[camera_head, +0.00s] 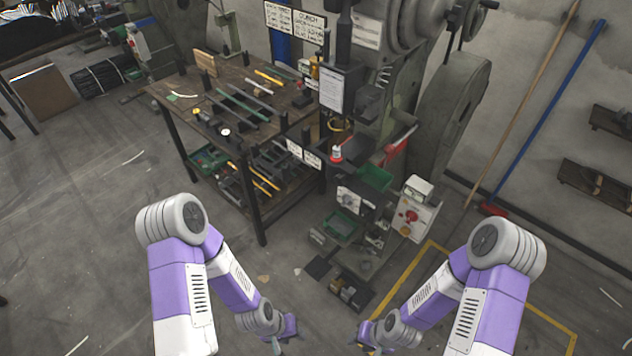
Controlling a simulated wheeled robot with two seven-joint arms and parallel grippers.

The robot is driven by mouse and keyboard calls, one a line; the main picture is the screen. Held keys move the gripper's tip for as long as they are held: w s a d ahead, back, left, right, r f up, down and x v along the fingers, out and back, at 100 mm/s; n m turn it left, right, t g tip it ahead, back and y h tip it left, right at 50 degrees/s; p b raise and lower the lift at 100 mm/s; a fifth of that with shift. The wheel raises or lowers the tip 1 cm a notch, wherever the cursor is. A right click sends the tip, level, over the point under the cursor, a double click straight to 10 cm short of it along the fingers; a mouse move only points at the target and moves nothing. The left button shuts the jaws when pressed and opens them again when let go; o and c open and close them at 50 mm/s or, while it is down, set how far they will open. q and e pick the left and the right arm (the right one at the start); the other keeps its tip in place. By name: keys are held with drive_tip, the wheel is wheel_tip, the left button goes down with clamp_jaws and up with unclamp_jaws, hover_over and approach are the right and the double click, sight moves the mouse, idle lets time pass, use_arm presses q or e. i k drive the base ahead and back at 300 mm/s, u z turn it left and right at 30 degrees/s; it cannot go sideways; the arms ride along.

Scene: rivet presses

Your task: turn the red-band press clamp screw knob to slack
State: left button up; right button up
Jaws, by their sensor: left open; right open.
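A large grey-green press (397,85) stands at the back centre. A small red and white item (336,154) sits at its front, too small to make out. Below it is a pale panel with a dark round part (348,199); I cannot tell whether this is the clamp screw knob. No red band is clearly readable on the press. My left gripper (277,346) and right gripper (370,349) are low at the bottom edge, partly cut off, open and well short of the press. Nothing shows between their fingers.
A wooden workbench (165,92) with tools stands left of the press. A control box with a red button (412,214) stands at its right. Small boxes (350,292) lie on the floor before it. Yellow floor lines (549,318) run right. The left floor is mostly clear.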

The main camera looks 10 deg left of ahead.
sight(340, 179)
drive_tip(key=u, duration=0.65)
drive_tip(key=i, duration=0.6)
drive_tip(key=u, duration=0.35)
